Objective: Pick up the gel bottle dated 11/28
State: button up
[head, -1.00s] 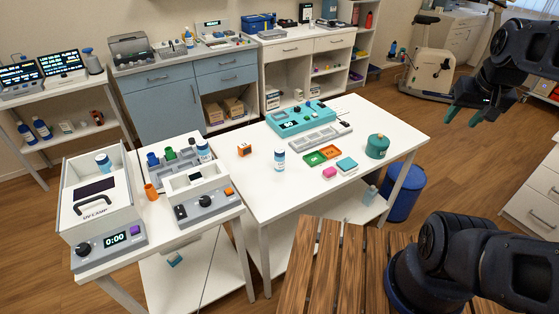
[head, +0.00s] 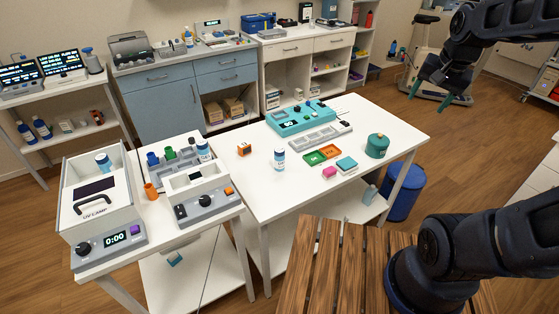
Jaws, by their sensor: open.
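A small white and blue bottle with a printed label (head: 280,160) stands upright on the middle white table. Similar bottles stand in the UV lamp box (head: 103,163) and in the rack on the left table (head: 204,150). White-and-blue bottles also stand on the far-left shelf (head: 42,129). A clear bottle (head: 369,195) is on the middle table's lower shelf. The dates on the labels are too small to read. My gripper (head: 428,93) is open and empty, with green fingers, in the air at the upper right, well away from all these bottles.
A slatted wooden surface (head: 335,270) is in front.

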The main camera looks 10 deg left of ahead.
jog(key=w+a+f+m+g, duration=0.1)
jog(key=w+a+f+m, duration=0.3)
jog(key=w+a, duration=0.55)
jog(key=m+g+h, duration=0.1)
jog(key=m+g, duration=0.1)
jog(key=m, duration=0.7)
send_near(279, 157)
jog(key=w, duration=0.1)
jog(key=w+d, duration=0.1)
jog(key=shift+w+d+f, duration=0.1)
jog(key=shift+w+f, duration=0.2)
jog(key=shift+f, duration=0.1)
jog(key=shift+s+a+f+m, duration=0.1)
jog(key=shift+a+f+m, duration=0.15)
jog(key=shift+f, duration=0.2)
notch_tip(279, 157, down, 5)
jog(key=shift+r, duration=0.1)
jog(key=shift+s+a+f, duration=0.1)
jog(key=shift+a+f, duration=0.05)
jog(key=shift+f, duration=0.75)
jog(key=shift+w+a+f, duration=0.1)
jog(key=shift+a+f, duration=0.1)
jog(key=shift+f, duration=0.75)
jog(key=shift+s+a+f, duration=0.1)
jog(key=shift+a+f, duration=0.05)
jog(key=shift+f, duration=0.75)
jog(key=c, duration=1.1)
jog(key=shift+c, duration=0.2)
